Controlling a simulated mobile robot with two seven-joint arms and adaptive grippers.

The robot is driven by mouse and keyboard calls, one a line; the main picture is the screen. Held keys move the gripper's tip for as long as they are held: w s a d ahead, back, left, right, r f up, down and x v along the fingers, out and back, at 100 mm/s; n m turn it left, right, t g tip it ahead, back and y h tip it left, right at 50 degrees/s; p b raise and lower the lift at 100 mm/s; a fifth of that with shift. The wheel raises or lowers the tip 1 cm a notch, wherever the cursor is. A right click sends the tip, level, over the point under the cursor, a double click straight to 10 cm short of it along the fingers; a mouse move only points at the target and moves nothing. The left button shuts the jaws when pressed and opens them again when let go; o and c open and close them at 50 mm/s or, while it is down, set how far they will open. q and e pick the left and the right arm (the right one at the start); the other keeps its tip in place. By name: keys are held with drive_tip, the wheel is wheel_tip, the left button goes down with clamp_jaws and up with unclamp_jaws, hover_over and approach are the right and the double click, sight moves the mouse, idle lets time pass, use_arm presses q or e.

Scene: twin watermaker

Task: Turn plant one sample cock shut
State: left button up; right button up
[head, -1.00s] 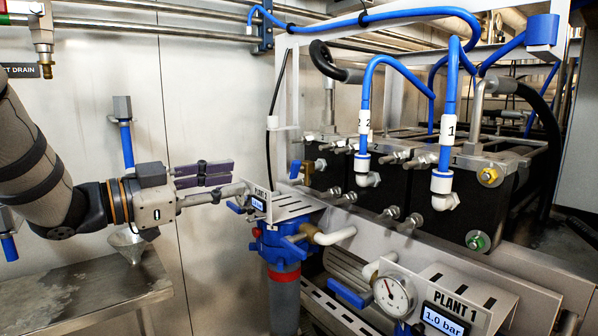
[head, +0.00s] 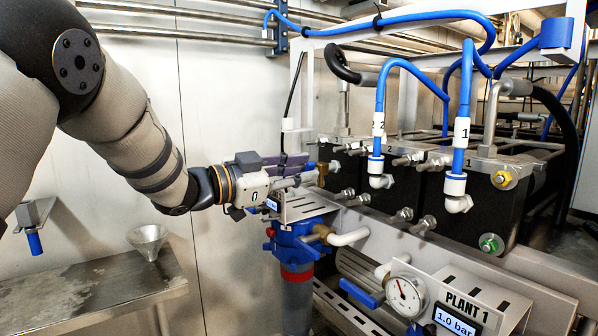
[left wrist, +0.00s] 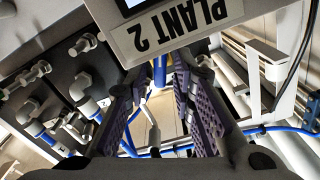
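A brass cock (head: 322,172) with a blue handle is on the frame behind the Plant 2 panel; I see no label saying which plant it serves. My left gripper (head: 303,168) is just left of it, pointing at it. In the left wrist view the purple-padded fingers (left wrist: 163,76) stand apart, with blue and yellow parts showing beyond and between their tips. I cannot tell whether they touch the handle, which the fingers mostly hide in the head view. The right gripper is not in view.
The Plant 2 panel (left wrist: 172,25) is close to the fingers. A blue filter housing (head: 293,240) stands below the gripper. The Plant 1 panel (head: 470,307), gauge (head: 404,297) and blue lever (head: 361,293) are lower right. Hoses 1 (head: 461,132) and 2 (head: 379,125) hang to the right.

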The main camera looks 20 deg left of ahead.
use_arm(q)
clamp_jaws()
drive_tip(key=shift+m, duration=0.3)
drive_tip(key=shift+d+f+m, duration=0.1)
drive_tip(key=shift+f+m, duration=0.05)
drive_tip(key=shift+m, duration=3)
drive_tip(key=shift+f+m, duration=0.1)
drive_tip(key=shift+m, duration=3.05)
